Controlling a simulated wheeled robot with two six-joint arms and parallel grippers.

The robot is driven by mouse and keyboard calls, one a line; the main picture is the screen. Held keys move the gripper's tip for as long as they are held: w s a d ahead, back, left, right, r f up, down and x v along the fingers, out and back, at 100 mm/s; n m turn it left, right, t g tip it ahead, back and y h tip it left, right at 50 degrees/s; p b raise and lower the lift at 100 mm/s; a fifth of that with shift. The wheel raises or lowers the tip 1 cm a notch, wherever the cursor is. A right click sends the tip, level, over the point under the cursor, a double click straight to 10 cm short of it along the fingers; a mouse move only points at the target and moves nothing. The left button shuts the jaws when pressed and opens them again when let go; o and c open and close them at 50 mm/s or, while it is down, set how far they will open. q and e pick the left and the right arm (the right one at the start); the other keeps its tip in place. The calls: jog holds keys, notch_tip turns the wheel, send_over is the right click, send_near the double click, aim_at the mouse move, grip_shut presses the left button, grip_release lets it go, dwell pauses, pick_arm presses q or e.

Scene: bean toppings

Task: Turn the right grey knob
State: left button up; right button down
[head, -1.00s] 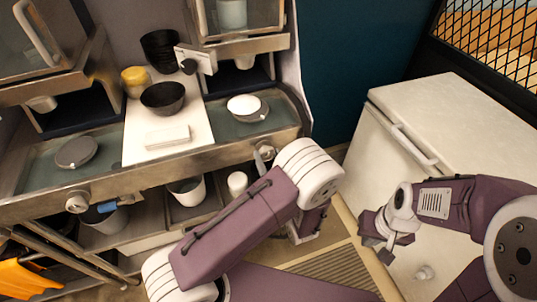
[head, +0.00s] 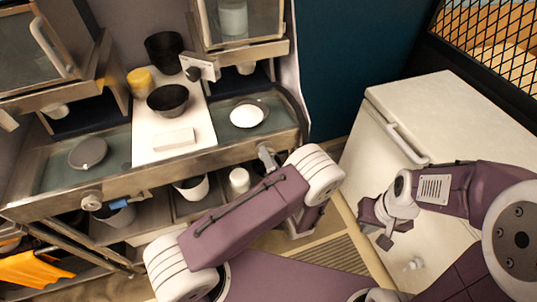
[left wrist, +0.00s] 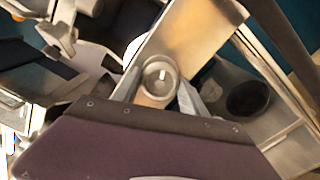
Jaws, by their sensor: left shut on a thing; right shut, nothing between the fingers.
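The right grey knob (left wrist: 160,74), round with a pale mark on its face, is on the metal front edge of the counter in the left wrist view. My left gripper (left wrist: 160,86) is shut on it, one finger on each side. In the head view my left arm hides most of this gripper; a small grey part (head: 267,157) shows at the counter edge, and I cannot tell whether it is knob or finger. The left knob (head: 92,200) sits farther left on the same edge. My right gripper (head: 382,236) is shut and empty beside the white chest.
On the counter (head: 60,203) are a black bowl (head: 168,99), a yellow cup (head: 140,81) and a white block (head: 174,139). White containers (head: 192,188) stand on the shelf below. The white chest (head: 440,110) is at the right.

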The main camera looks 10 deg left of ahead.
pick_arm(q)
jog(key=shift+m+p, duration=0.9)
jog(key=shift+m, duration=2.3)
jog(key=o, duration=1.3)
jog(key=shift+o, duration=0.2)
jog(key=b+v, duration=0.1)
jog(key=v, duration=0.8)
jog(key=shift+b, duration=0.4)
